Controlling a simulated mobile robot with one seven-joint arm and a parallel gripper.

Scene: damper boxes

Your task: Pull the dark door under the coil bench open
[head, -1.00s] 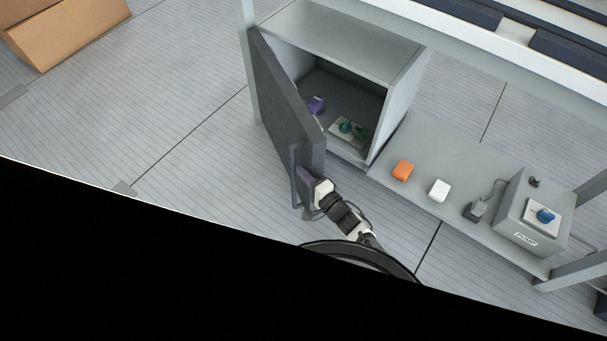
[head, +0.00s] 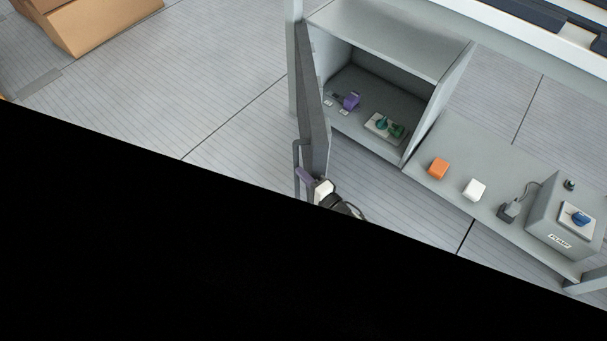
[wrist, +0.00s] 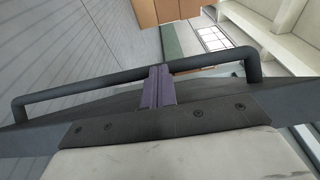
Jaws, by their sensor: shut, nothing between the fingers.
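The dark door (head: 314,110) stands swung out from the left side of the grey cabinet under the bench, and the cabinet's interior shows. Its dark bar handle (head: 297,160) is on the door's outer face near the free edge; in the wrist view the handle (wrist: 90,82) spans most of the picture. My gripper (head: 305,175) is at the lower part of the handle, its purple fingers (wrist: 157,88) shut together with nothing between them. The fingers overlap the bar in the wrist view; whether they touch it I cannot tell.
Inside the cabinet are a purple object (head: 351,101) and a white plate with green parts (head: 384,126). On the low shelf (head: 440,145) are an orange block (head: 438,168), a white block (head: 474,189) and a pump box (head: 562,215). Floor left of the door is clear; cardboard boxes (head: 105,20) stand beyond.

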